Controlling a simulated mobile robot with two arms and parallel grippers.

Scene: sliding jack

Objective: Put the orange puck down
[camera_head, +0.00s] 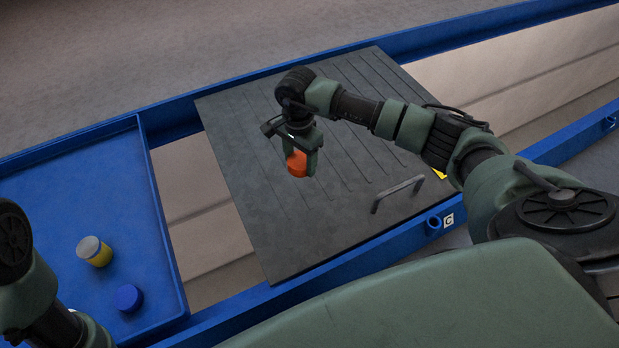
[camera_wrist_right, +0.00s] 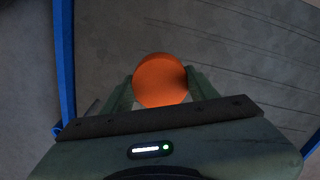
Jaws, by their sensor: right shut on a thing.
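The orange puck (camera_head: 297,164) is between the fingers of my right gripper (camera_head: 304,158), over the dark grey grooved board in the head view. In the right wrist view the round orange puck (camera_wrist_right: 160,80) sits between the two green fingertips of the right gripper (camera_wrist_right: 159,88), which is shut on it. I cannot tell whether the puck touches the board. Part of my left arm shows at the lower left of the head view, but its gripper is out of view.
The dark board (camera_head: 285,235) with a handle (camera_head: 398,192) spans the blue frame (camera_head: 370,258). On the left, a blue tray (camera_head: 60,190) holds a yellow cylinder with a grey top (camera_head: 94,251) and a blue puck (camera_head: 128,298). The board's near left part is bare.

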